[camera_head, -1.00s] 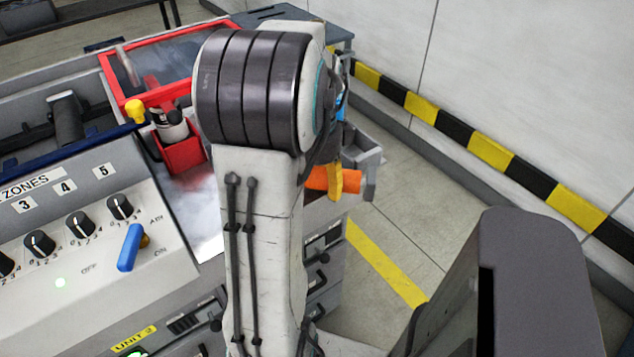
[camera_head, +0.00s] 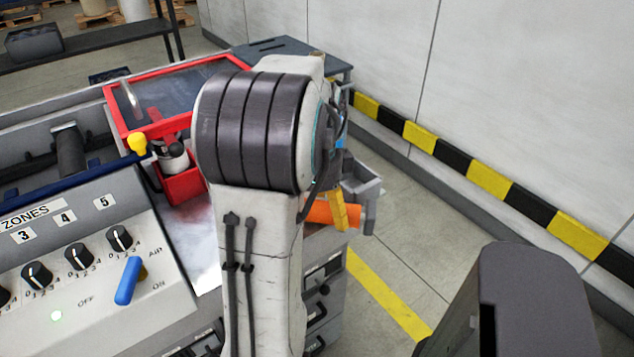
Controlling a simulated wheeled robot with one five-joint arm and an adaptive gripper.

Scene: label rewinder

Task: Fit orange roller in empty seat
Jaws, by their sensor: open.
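The orange roller (camera_head: 318,213) shows only in part at the right end of the machine, behind my arm. One yellow finger of my gripper (camera_head: 339,212) is in front of it, overlapping its right part. My gripper is open. Its other finger and most of the wrist are hidden behind my arm, so I cannot tell whether the fingers stand around the roller or touch it. I cannot make out the empty seat; it may be hidden.
A red-framed clear cover (camera_head: 180,90) and a red holder (camera_head: 185,185) are left of my arm. A control panel (camera_head: 85,255) with knobs and a blue lever fills the lower left.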

